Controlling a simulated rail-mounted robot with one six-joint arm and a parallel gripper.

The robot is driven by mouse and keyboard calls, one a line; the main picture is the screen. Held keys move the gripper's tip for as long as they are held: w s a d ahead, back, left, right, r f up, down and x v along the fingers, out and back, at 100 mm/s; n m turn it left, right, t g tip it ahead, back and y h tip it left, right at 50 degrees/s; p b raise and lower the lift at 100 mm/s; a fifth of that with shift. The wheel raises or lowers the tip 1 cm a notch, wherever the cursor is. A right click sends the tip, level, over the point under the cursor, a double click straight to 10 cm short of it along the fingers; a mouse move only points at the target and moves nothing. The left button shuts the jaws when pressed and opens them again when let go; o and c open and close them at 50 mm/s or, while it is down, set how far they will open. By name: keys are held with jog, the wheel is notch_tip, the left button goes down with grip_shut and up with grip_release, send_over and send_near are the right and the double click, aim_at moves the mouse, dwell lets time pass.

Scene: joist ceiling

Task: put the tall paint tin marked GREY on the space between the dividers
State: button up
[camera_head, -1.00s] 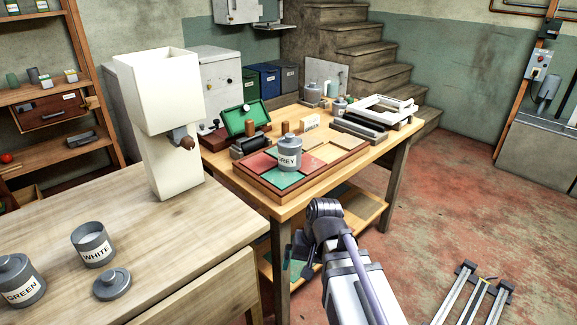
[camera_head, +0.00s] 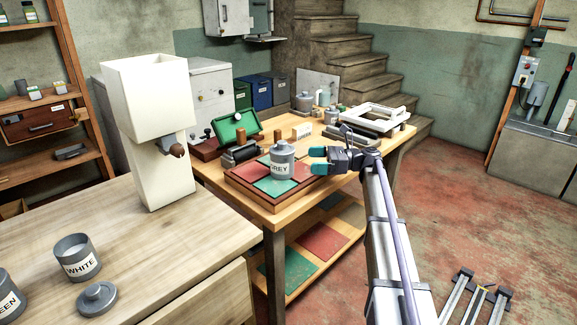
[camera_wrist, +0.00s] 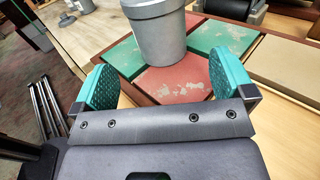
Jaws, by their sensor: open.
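The grey paint tin marked GREY (camera_head: 282,160) stands upright on the framed tray (camera_head: 240,195) of coloured tiles on the wooden table. My gripper (camera_head: 318,160) is just to the right of the tin, its teal fingers pointing at it. In the wrist view the tin (camera_wrist: 160,38) is ahead, centred beyond the open fingers (camera_wrist: 163,82). The fingers are empty and apart from the tin. I cannot make out a space between dividers in these views.
The WHITE tin (camera_head: 78,258) stands open on the left bench, with a grey lid (camera_head: 96,298) near it. A partly cut-off GREEN tin (camera_head: 8,300) is at the left edge. The floor at right has free room.

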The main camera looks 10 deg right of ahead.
aim_at(282, 160)
jog(key=a, duration=0.3)
jog(key=w+a, duration=0.1)
jog(key=a, duration=0.3)
jog(key=w+a, duration=0.1)
jog(key=a, duration=0.2)
jog(key=shift+a, duration=0.3)
jog(key=c, duration=1.1)
notch_tip(282, 160, up, 10)
jog(key=p, duration=1)
jog(key=shift+r, duration=0.15)
